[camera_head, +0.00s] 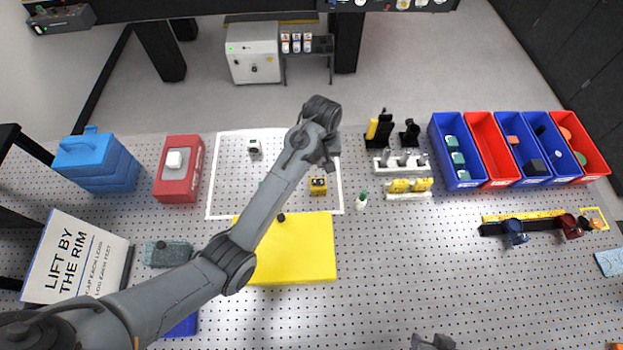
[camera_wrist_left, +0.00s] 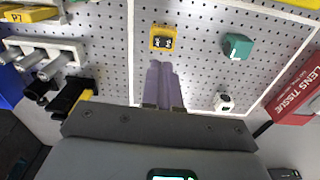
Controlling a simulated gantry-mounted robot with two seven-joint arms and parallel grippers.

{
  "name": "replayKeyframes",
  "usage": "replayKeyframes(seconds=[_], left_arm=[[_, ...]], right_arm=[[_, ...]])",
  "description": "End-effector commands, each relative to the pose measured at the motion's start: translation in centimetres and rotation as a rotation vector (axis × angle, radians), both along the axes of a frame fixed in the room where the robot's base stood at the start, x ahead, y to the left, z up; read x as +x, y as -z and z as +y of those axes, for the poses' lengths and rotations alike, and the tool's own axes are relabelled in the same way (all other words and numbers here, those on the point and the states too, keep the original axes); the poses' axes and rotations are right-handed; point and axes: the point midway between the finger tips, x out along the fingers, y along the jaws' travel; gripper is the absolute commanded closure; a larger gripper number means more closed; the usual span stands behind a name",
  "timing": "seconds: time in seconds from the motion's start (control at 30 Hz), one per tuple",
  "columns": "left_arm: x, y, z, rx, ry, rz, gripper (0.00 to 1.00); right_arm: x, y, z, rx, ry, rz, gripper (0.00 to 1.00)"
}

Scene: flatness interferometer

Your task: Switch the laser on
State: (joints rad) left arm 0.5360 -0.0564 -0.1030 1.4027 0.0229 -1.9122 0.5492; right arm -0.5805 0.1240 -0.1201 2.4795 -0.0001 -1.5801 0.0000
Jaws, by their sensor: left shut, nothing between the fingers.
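A small yellow box (camera_head: 318,186) with black controls on top stands inside the white-outlined area, and it also shows in the left wrist view (camera_wrist_left: 163,39). No label shows that it is the laser's switch. A small white device (camera_head: 254,148) stands in the same area; it also shows in the wrist view (camera_wrist_left: 223,102). A teal block (camera_wrist_left: 237,46) stands beside the yellow box in the wrist view. My left gripper (camera_wrist_left: 160,66) is shut and empty, its tips close to the yellow box; contact is unclear. My right gripper (camera_head: 432,342) barely shows at the bottom edge.
A red lens tissue box (camera_head: 178,185) and blue cases (camera_head: 97,163) stand left. A yellow plate (camera_head: 305,262) lies under my left arm. Post holders (camera_head: 402,163) and blue and red bins (camera_head: 455,182) stand right of the outlined area. The perforated table's front right is mostly clear.

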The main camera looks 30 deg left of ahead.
Motion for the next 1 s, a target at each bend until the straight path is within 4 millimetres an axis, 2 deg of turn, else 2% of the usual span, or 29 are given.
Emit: replayKeyframes(seconds=[0.2, 0.67, 0.87, 1.0], left_arm=[[1.7, -1.0, -0.6, -0.001, -0.035, 0.021, 1.0], [2.0, -1.3, -0.7, -0.001, -0.042, 0.026, 1.0], [1.9, -0.4, -0.7, 0.0, -0.042, 0.028, 1.0], [1.9, 1.3, -0.7, -0.001, -0.042, 0.029, 1.0]], right_arm=[[0.0, 0.8, 0.1, 0.005, 0.004, 0.0, 0.57], [0.0, 0.8, 0.2, 0.008, 0.005, -0.001, 0.57], [0.0, 0.7, 0.1, 0.006, 0.003, -0.001, 0.57], [0.0, 0.5, 0.0, 0.001, 0.001, -0.001, 0.57]])
